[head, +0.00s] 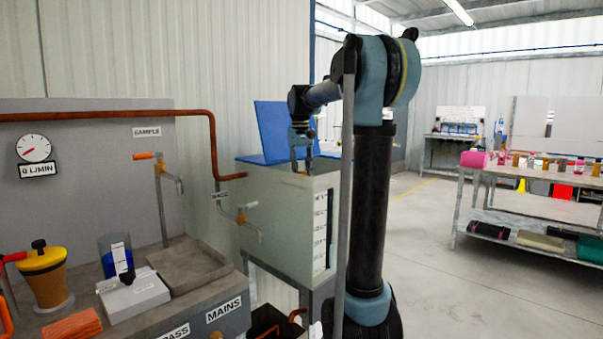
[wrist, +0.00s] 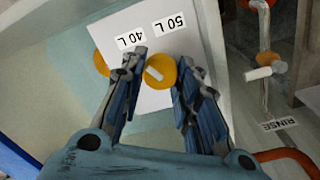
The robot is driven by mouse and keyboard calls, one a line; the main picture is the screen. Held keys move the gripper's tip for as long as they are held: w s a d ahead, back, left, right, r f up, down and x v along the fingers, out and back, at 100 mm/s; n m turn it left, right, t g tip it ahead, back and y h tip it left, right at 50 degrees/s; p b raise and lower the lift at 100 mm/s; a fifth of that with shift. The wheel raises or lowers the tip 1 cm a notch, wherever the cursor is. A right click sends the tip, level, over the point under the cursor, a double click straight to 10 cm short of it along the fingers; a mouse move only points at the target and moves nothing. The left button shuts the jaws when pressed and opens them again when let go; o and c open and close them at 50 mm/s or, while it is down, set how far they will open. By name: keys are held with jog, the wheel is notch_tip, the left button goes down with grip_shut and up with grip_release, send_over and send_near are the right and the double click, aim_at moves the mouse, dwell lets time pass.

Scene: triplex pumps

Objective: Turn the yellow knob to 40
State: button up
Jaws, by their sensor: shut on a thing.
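The yellow knob (wrist: 160,72) shows in the wrist view as a round orange-yellow piece with a pale bar across its middle. My gripper (wrist: 157,75) is shut on the knob, with one finger on each side. Another orange-yellow patch (wrist: 100,63) shows left of the left finger; I cannot tell whether it is part of the same knob. In the head view my gripper (head: 301,158) is down over the pale tank (head: 280,180), and the knob cannot be made out.
A blue lid (head: 272,128) stands raised behind the tank. A copper pipe with a rinse tap (head: 240,214) is close to the tank's left side. The pump bench (head: 205,262) stands at the left. A shelf table (head: 535,204) is at the right, with clear floor before it.

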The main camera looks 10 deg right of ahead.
jog(key=o, duration=0.8)
jog(key=shift+w, duration=0.1)
notch_tip(320, 180, up, 12)
jog(key=shift+a, duration=0.25)
jog(key=shift+f, duration=0.1)
